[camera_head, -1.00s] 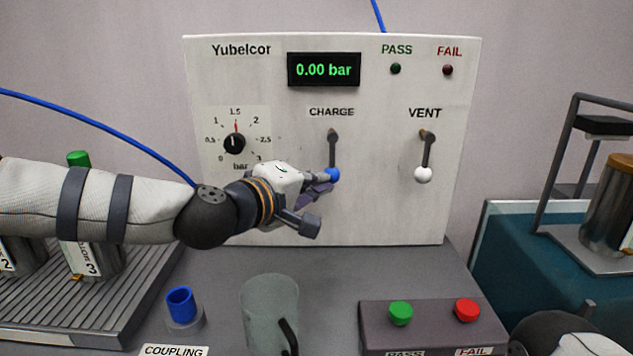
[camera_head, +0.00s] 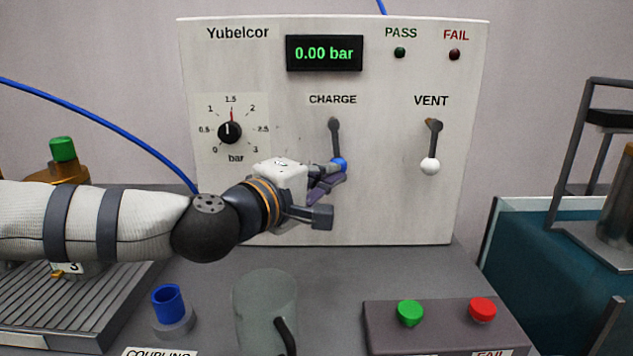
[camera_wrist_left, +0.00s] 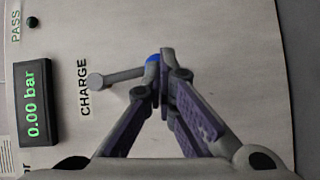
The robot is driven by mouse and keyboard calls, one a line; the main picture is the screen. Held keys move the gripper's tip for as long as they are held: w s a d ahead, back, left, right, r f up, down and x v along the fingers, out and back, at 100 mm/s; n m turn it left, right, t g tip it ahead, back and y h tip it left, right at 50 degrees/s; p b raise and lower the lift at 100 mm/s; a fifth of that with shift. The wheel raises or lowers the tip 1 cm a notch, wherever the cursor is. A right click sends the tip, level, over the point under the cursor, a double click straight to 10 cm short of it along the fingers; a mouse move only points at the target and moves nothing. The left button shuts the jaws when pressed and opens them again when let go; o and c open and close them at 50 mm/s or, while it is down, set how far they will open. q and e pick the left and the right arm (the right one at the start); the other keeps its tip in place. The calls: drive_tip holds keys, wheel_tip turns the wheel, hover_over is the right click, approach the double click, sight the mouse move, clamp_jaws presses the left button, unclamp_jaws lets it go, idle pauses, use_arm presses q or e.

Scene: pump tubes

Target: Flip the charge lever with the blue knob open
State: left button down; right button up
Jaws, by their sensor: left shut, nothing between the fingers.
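The charge lever (camera_head: 336,138) hangs down below the CHARGE label on the white panel (camera_head: 385,200), with its blue knob (camera_head: 340,164) at the lower end. My left gripper (camera_head: 341,172) is shut and empty, its fingertips right at the knob. In the left wrist view the closed fingertips (camera_wrist_left: 163,75) meet beside the lever's blue knob (camera_wrist_left: 152,59) and partly hide it; I cannot tell whether they touch. The grey lever arm (camera_wrist_left: 122,77) also shows there. My right gripper is not in view.
The vent lever (camera_head: 433,142) with a white knob hangs to the right. The display (camera_head: 324,53) reads 0.00 bar. A pressure dial (camera_head: 230,131) is at left. Below stand a blue coupling (camera_head: 168,303), a clear container (camera_head: 265,305) and a button box (camera_head: 447,333).

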use_arm(q)
drive_tip(key=shift+d+r+n+t+h+b, duration=0.6)
drive_tip(key=shift+d+r+n+t+b, duration=1)
drive_tip(key=shift+d+n+b, duration=1.7)
drive_tip(key=v, duration=1.2)
drive_tip(key=shift+d+f+m+b, duration=0.2)
drive_tip(key=shift+f+m+b, duration=0.15)
drive_tip(key=shift+b, duration=0.1)
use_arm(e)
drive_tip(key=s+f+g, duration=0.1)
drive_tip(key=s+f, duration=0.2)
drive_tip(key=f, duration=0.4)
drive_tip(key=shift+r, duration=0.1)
